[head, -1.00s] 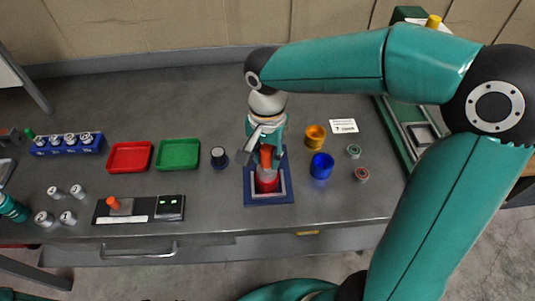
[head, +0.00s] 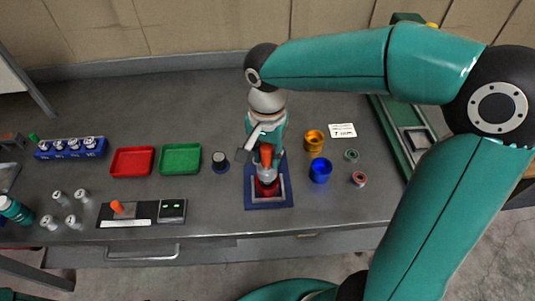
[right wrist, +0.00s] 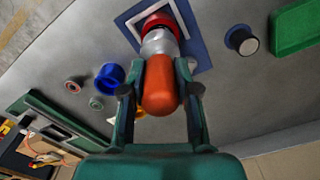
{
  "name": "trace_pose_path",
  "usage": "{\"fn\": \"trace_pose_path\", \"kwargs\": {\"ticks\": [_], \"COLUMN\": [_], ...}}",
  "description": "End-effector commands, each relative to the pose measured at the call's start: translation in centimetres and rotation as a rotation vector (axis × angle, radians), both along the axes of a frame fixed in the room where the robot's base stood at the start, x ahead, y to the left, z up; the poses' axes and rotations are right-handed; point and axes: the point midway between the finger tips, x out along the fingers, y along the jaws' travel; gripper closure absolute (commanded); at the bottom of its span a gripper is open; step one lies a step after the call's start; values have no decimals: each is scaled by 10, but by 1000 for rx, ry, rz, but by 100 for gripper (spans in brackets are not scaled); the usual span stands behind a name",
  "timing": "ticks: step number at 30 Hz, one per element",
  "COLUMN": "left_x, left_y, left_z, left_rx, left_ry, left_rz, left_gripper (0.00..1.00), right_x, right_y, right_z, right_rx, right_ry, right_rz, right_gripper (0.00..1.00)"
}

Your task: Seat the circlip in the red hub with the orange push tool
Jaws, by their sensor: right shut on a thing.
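The red hub (head: 267,190) sits in a blue square fixture (head: 248,200) with a pale inner frame near the bench's front. It also shows in the right wrist view (right wrist: 159,22). My right gripper (head: 260,152) is shut on the orange push tool (head: 266,154). The tool's orange handle (right wrist: 160,90) lies between the fingers, and its silver end (right wrist: 159,44) points at the hub and covers part of it. I cannot tell whether they touch. The circlip cannot be made out. My left gripper is not in view.
Right of the fixture stand a blue cup (head: 320,171), an orange cup (head: 313,141) and two small rings (head: 359,179). Left are a dark knob-like cylinder (head: 220,162), green tray (head: 180,159), red tray (head: 132,162) and switch panel (head: 145,213). The bench behind is clear.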

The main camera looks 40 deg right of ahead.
Motion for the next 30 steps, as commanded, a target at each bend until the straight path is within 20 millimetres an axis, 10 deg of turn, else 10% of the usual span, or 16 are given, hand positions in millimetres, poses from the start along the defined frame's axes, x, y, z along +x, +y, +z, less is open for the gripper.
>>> {"fn": "trace_pose_path", "kwargs": {"ticks": [15,30], "left_x": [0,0], "left_y": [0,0], "left_z": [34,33], "left_rx": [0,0], "left_ry": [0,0], "left_rz": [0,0], "left_gripper": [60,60], "right_x": [0,1], "right_y": [0,0], "right_z": [43,43], "right_rx": [0,0], "right_ry": [-2,-2], "right_rz": [1,1], "right_gripper": [100,100]}}
